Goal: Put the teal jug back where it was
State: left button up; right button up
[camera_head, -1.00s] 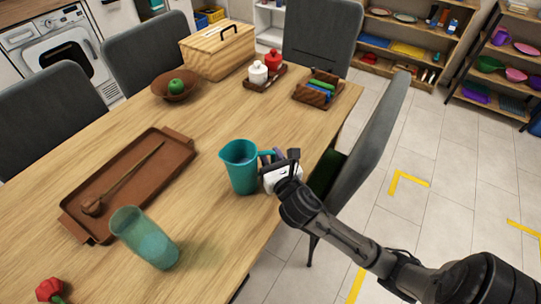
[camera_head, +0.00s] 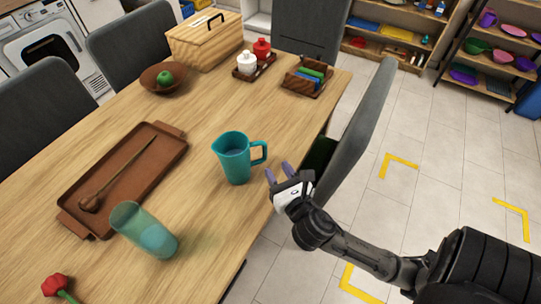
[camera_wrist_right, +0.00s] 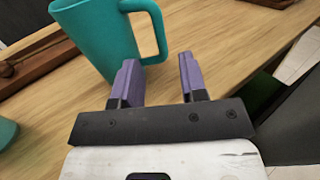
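The teal jug (camera_head: 234,160) stands upright on the wooden table, its handle pointing right. In the right wrist view the jug (camera_wrist_right: 98,35) is just ahead of the fingers, with its handle (camera_wrist_right: 158,38) beyond them. My right gripper (camera_head: 279,172) is open and empty at the table's right edge, a short gap from the handle. Its purple fingers (camera_wrist_right: 157,80) are apart with only table between them. My left gripper is in neither view.
A grey chair (camera_head: 362,125) is close at the right edge. A wooden bowl (camera_head: 150,83), bread box (camera_head: 200,45) and caddies are farther back.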

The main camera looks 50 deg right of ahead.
jog(key=s+a+f+m+g+y, duration=0.2)
jog(key=s+a+f+m+g, duration=0.1)
jog(key=m, duration=0.6)
jog(key=s+a+f+m+g+y, duration=0.2)
jog(key=s+f+m+g, duration=0.3)
jog(key=s+f+m, duration=0.3)
jog(key=s+a+f+m+g+y, duration=0.3)
jog(key=s+a+f+m+g, duration=0.1)
jog(key=m, duration=0.8)
notch_tip(320, 180, down, 3)
jog(key=shift+s+a+r+g, duration=0.25)
jog(key=shift+s+g, duration=0.25)
jog(key=shift+s, duration=0.7)
